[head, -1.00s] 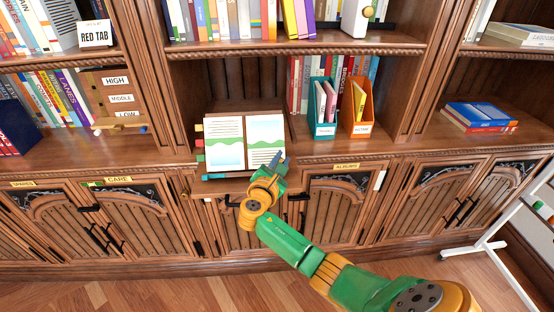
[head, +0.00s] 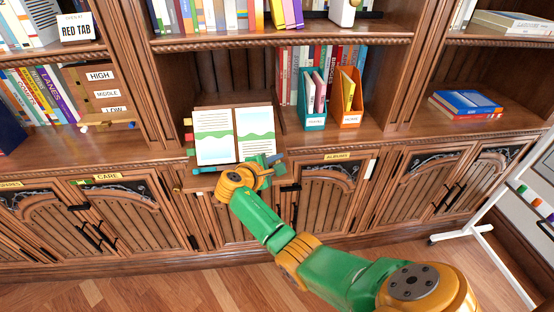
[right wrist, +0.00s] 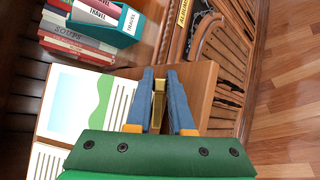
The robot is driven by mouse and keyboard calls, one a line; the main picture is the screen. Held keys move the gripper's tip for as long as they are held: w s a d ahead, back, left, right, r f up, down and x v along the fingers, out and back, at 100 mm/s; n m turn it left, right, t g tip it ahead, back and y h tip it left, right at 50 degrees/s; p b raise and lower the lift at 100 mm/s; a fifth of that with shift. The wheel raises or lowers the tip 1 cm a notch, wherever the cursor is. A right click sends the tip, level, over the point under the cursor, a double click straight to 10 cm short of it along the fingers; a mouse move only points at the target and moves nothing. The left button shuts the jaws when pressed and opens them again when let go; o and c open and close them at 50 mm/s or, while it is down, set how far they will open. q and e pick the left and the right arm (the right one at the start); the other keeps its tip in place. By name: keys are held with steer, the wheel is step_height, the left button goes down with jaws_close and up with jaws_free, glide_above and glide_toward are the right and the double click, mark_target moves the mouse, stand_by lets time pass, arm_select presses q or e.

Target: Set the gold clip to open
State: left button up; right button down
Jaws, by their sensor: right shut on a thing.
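The gold clip (right wrist: 158,103) is a narrow gold bar at the edge of the wooden book stand in the right wrist view. My right gripper (right wrist: 160,80) has its two blue fingers either side of the clip and is shut on it. In the head view my right gripper (head: 275,163) is at the lower right corner of the open book (head: 213,137), and the clip itself cannot be made out there. The book shows text and green-and-blue pictures. My left gripper is not in view.
A teal file box (head: 312,108) and an orange file box (head: 349,112) stand right of the book. A tag board with HIGH, MIDDLE and LOW (head: 105,92) is at the left. A white stand (head: 490,220) is at the far right. Cabinet doors lie below the ledge.

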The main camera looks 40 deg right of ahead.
steer(key=shift+f, duration=0.1)
stand_by(0.5)
steer(key=c, duration=0.8)
jaws_free()
